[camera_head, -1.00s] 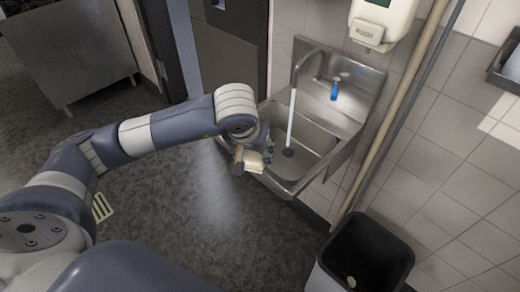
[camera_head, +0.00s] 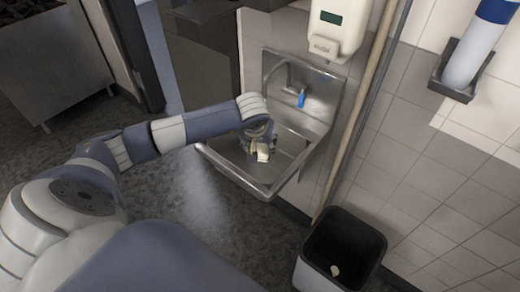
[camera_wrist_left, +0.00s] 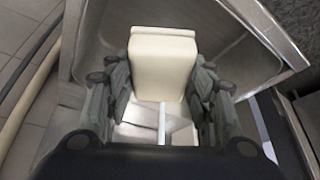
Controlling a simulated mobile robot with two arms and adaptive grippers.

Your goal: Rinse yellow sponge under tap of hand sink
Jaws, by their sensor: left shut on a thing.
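The sponge (camera_head: 262,152) looks pale cream-yellow and block-shaped. My left gripper (camera_head: 258,146) is shut on it and holds it over the basin of the steel hand sink (camera_head: 228,165). In the left wrist view the sponge (camera_wrist_left: 163,65) sits between the two fingers of my left gripper (camera_wrist_left: 160,90). A thin white water stream (camera_wrist_left: 161,125) shows there, below the sponge in the picture. I cannot tell whether it touches the sponge. The curved tap (camera_head: 287,63) stands at the sink's back; its stream is hidden in the head view. My right gripper is not in view.
A soap dispenser (camera_head: 338,28) hangs above. A pole (camera_head: 355,110) runs down the wall right of the sink. A bin (camera_head: 341,250) stands in front. A wall holder (camera_head: 455,85) is at the right.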

